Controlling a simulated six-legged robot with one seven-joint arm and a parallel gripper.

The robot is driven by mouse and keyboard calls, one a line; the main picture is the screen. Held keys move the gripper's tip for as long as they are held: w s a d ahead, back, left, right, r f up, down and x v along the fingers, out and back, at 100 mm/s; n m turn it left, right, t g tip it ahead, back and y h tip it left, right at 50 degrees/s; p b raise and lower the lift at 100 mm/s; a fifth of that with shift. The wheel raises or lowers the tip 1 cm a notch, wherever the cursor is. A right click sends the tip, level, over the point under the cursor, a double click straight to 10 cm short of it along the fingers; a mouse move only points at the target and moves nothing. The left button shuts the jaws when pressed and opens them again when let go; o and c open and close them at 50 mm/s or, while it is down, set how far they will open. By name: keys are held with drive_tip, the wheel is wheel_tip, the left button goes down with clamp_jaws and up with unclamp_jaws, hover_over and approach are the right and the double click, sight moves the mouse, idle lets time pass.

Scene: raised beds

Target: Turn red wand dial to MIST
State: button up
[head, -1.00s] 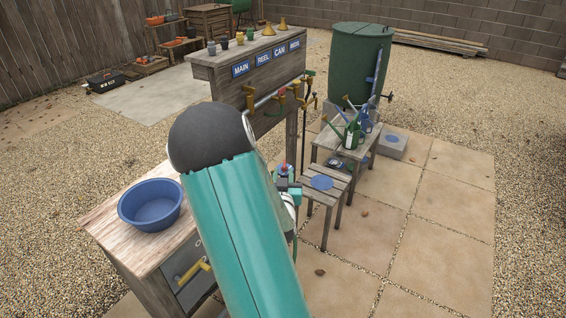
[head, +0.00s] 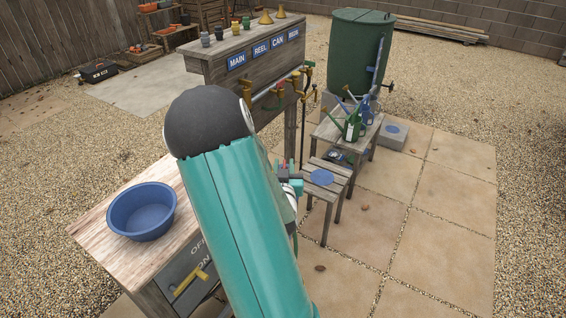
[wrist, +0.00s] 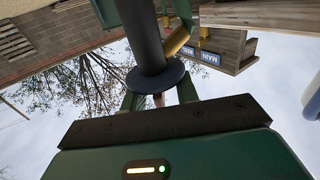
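My gripper (wrist: 152,15) shows in the wrist view with its two green fingers apart. A dark round shaft (wrist: 146,38) with a wide dark disc (wrist: 155,76) runs between them, and a small pinkish tip shows below the disc. A gap shows on the right side of the shaft, so the fingers do not look closed on it. In the head view my arm hides most of the wand area.
A wooden bench holds a blue basin (head: 142,211); a yellow handle (head: 190,281) is on its front. A signed board (head: 225,70) carries brass taps. A slatted stool (head: 337,166), a bottle table (head: 326,130) and a green barrel (head: 355,48) stand right. Paving is open at front right.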

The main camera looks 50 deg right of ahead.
drive_tip(key=shift+s+r, duration=0.25)
drive_tip(key=shift+s, duration=0.05)
drive_tip(key=shift+w+d+f, duration=0.1)
drive_tip(key=shift+w+f, duration=0.05)
drive_tip(key=shift+w, duration=0.2)
drive_tip(key=shift+s, duration=0.25)
drive_tip(key=shift+w, duration=0.15)
drive_tip(key=c, duration=0.4)
clamp_jaws()
drive_tip(key=shift+n+t+y, duration=1.7)
drive_tip(key=shift+t+y, duration=0.2)
